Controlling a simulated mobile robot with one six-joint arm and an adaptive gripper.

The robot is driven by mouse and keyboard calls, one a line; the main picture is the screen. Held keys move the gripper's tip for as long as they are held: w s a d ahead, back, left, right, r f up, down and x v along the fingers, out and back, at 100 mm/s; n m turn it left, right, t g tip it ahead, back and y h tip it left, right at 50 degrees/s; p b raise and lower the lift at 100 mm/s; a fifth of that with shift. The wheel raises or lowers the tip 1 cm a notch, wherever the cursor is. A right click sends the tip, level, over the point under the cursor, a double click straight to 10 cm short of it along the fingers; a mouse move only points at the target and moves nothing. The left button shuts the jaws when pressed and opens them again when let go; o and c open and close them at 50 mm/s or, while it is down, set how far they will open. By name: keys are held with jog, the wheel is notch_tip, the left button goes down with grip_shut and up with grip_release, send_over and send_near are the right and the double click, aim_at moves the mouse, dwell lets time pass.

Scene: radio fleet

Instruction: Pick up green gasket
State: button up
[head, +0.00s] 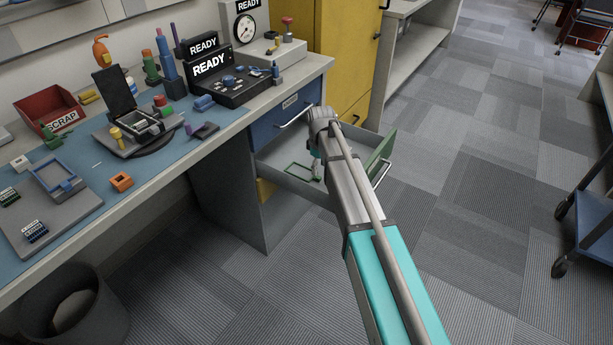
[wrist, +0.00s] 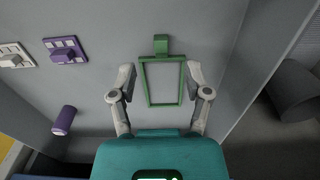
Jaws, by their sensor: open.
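The green gasket (wrist: 146,82) is a thin rectangular frame with a square tab at its far end. It lies flat on the grey floor of an open drawer (head: 283,182). In the head view the gasket (head: 290,166) shows just left of my arm, partly hidden. In the wrist view my gripper (wrist: 164,80) is open, with one finger on each side of the gasket's near part. I cannot tell whether the fingers touch it or how high they are above the drawer floor.
In the wrist view a purple plate (wrist: 66,50), a white plate (wrist: 14,56) and a purple cylinder (wrist: 64,120) lie to the left in the drawer. The drawer's wall rises at right. The workbench (head: 150,160) above holds many parts, including a red scrap bin (head: 46,108).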

aim_at(318, 177)
jog(key=shift+f+b, duration=2)
jog(key=shift+f, duration=0.2)
jog(key=shift+s, duration=0.1)
jog(key=c, duration=0.8)
